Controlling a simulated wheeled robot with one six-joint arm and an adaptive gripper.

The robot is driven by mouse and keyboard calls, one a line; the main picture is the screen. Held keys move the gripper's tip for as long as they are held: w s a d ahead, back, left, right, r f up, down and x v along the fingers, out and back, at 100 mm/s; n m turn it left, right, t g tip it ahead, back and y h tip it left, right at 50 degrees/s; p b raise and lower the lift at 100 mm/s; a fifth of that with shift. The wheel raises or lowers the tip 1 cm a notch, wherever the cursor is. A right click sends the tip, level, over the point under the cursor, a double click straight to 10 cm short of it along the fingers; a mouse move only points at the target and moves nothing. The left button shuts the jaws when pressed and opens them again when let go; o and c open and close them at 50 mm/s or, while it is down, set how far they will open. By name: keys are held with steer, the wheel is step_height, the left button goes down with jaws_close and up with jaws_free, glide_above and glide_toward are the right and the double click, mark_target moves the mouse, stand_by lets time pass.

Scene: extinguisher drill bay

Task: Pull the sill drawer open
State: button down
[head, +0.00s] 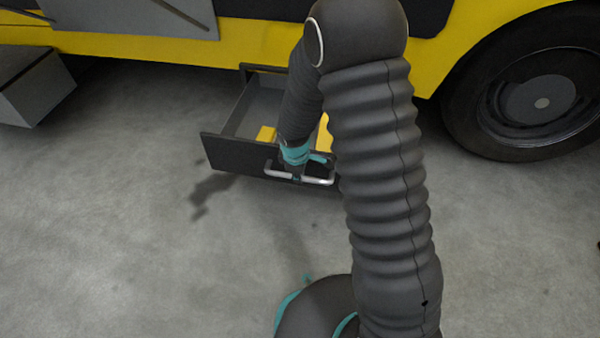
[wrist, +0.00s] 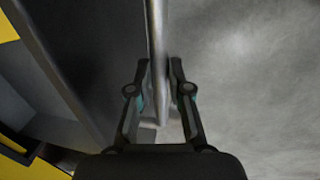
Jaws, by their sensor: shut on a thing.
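The sill drawer (head: 232,153) sticks out from below the yellow vehicle body in the head view, pulled open, with its inside showing. A metal bar handle (head: 318,181) runs along its dark front. My gripper (head: 297,177) is at the middle of this handle. In the wrist view the handle (wrist: 156,40) passes between the two fingers of my gripper (wrist: 160,75), which are shut on it. The drawer front (wrist: 85,60) lies to the left of the fingers there. My arm hides the right part of the drawer in the head view.
Yellow items (head: 266,133) lie inside the drawer. A large black wheel (head: 540,103) stands at the right and a grey step box (head: 35,85) at the left. The concrete floor (head: 120,240) in front of the drawer is clear.

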steer(key=c, duration=1.1)
jaws_free()
steer(key=shift+r, duration=0.15)
step_height(320, 180, up, 12)
steer(key=s, duration=0.2)
steer(key=shift+s+a+f, duration=0.15)
steer(key=shift+a+f, duration=0.1)
steer(key=shift+a, duration=0.15)
